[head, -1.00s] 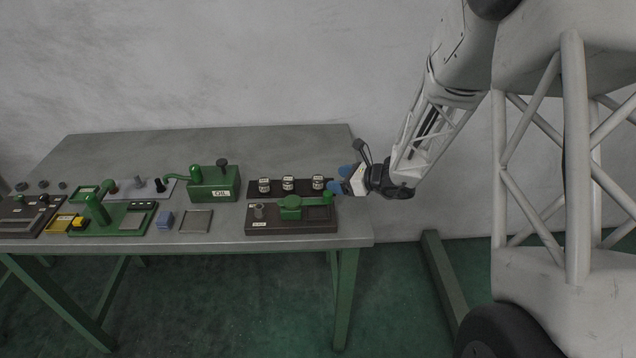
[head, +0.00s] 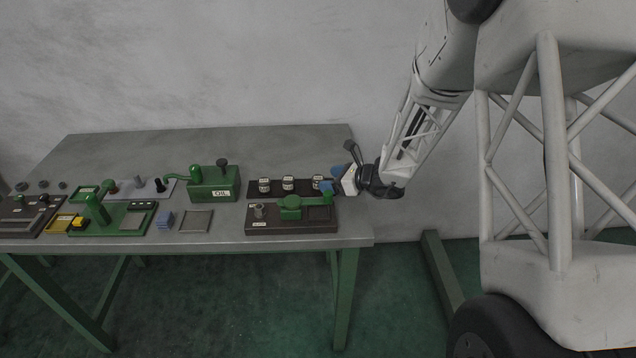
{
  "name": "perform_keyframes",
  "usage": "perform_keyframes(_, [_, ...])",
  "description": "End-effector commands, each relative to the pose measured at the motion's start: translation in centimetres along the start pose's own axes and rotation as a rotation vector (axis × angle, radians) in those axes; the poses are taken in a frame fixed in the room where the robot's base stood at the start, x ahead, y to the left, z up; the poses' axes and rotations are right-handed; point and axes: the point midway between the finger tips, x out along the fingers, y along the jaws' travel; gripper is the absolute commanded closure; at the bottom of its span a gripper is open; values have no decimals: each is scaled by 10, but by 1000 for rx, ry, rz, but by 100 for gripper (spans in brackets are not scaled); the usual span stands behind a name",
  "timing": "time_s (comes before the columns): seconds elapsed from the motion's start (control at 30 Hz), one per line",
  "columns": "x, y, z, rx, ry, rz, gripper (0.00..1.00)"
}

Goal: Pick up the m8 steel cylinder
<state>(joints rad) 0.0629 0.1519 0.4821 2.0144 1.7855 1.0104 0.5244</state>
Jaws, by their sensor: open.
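Three small steel cylinders with white labels stand upright in a row on a dark rack (head: 276,194): a left one (head: 264,185), a middle one (head: 288,184) and a right one (head: 317,182). The labels are too small to read, so I cannot tell which is m8. My gripper (head: 331,180) is open, with blue fingertips, at the right end of the rack. Its fingertips are close to the right cylinder and partly overlap its right side in the view. I cannot tell whether they touch it.
A dark base with a green lever device (head: 291,207) sits in front of the rack. A green oil box (head: 213,184) stands to the left. The table's (head: 280,145) back is clear.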

Motion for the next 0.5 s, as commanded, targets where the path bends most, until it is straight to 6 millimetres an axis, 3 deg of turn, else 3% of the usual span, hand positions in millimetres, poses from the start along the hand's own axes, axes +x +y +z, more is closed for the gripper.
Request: perform_keyframes(0.5, [46, 0, 1, 0, 0, 1, 28])
